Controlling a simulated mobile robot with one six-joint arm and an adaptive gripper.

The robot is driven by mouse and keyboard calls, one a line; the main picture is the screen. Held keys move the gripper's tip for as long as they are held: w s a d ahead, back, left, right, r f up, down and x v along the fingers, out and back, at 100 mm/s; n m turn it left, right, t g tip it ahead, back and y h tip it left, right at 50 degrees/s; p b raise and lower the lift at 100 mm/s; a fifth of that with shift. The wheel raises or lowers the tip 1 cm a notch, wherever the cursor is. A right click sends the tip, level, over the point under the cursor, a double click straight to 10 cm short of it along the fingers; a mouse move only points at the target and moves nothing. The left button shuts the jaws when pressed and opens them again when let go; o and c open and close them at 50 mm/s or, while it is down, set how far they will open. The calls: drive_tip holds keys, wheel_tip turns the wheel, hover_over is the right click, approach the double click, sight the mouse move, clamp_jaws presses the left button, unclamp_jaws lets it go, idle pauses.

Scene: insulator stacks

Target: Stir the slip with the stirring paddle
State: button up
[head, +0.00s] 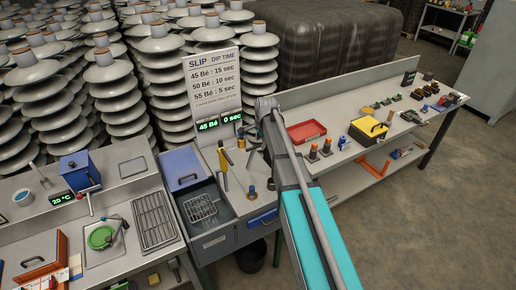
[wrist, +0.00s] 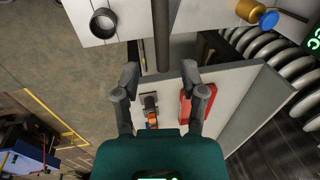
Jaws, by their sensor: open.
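Upright tools, one yellow-handled (head: 225,157), stand behind the tank's right side; I cannot tell which is the stirring paddle. My arm crosses the right-middle of the head view, and my gripper's fingers cannot be made out there. In the wrist view my gripper (wrist: 160,75) is open, its two fingers apart. A dark rod (wrist: 162,32) shows beyond and between the fingertips; I cannot tell what it is.
A sign (head: 213,80) and green display (head: 219,121) stand behind the tank, before insulator stacks (head: 126,75). A red tray (head: 306,131) and yellow box (head: 368,129) lie on the right bench. A blue box (head: 76,168) and drying rack (head: 155,220) are left. The floor at lower right is clear.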

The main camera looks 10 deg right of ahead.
drive_tip(key=shift+w+f+b, duration=0.15)
drive_tip(key=shift+f+b, duration=0.4)
drive_tip(key=shift+f, duration=0.25)
clamp_jaws()
drive_tip(key=shift+a, duration=0.6)
drive_tip(key=shift+d, duration=0.35)
drive_tip(key=shift+w, duration=0.1)
